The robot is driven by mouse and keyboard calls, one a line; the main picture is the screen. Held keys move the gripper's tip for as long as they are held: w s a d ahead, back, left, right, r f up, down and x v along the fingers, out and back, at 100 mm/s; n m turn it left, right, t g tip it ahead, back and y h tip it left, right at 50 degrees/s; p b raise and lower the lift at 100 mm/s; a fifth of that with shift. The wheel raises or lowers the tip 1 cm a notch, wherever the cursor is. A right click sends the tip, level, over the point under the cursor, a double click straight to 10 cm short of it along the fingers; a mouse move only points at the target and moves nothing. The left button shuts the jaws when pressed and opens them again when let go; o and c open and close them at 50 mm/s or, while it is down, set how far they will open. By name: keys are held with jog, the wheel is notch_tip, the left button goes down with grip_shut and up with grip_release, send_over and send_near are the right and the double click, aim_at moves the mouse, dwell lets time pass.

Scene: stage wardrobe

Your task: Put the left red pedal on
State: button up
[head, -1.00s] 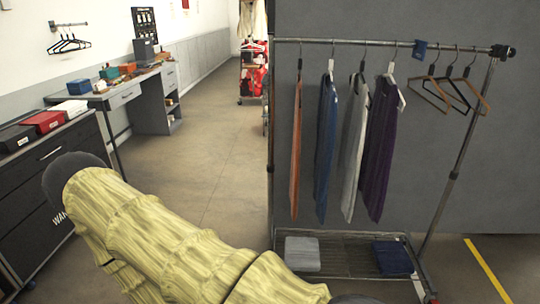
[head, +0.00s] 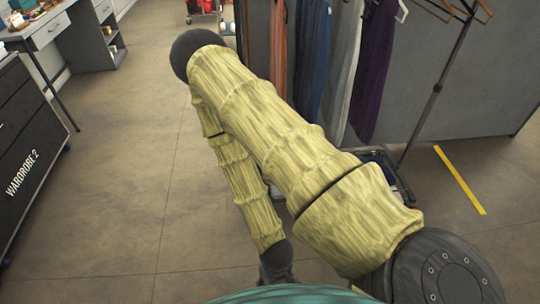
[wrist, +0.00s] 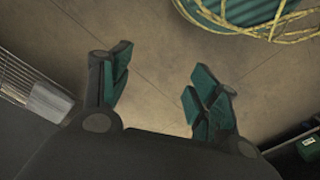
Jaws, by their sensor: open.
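No red pedal can be made out in either view now. The clothes rack (head: 432,95) stands at right in the head view, and my arm covers much of its lower part. In the wrist view, its wire shelf (wrist: 16,82) and a grey folded cloth (wrist: 48,102) lie at the left edge. My gripper (wrist: 160,62) is open and empty, with bare floor between its teal fingers. It is to the right of the shelf in the wrist view, apart from it. In the head view my fingers cannot be made out.
Garments, including a purple one (head: 374,75), hang from the rack before a grey partition (head: 480,80). A dark cabinet (head: 30,160) marked WARDROBE 2 and a desk (head: 50,28) stand at left. The floor between is clear. A yellow line (head: 460,180) marks the floor at right.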

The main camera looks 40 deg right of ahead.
jog(key=w+d+f+m+b, duration=0.1)
jog(key=w+d+f+b, duration=0.1)
jog(key=w+f+b, duration=0.5)
jog(key=w+d+f+m+b, duration=0.1)
jog(key=w+f+b, duration=0.4)
jog(key=f, duration=0.4)
jog(key=w+d+f+m+b, duration=0.2)
jog(key=w+d+f+b, duration=0.85)
jog(key=b, duration=0.75)
jog(key=w+d+f+m+b, duration=0.2)
jog(key=w+d+f+b, duration=0.5)
jog(key=w+f+b, duration=0.7)
jog(key=f+b, duration=0.2)
jog(key=b, duration=0.1)
jog(key=w+f+b, duration=0.1)
jog(key=f+b, duration=0.5)
jog(key=shift+w+d, duration=0.1)
jog(key=shift+w, duration=0.25)
jog(key=c, duration=1)
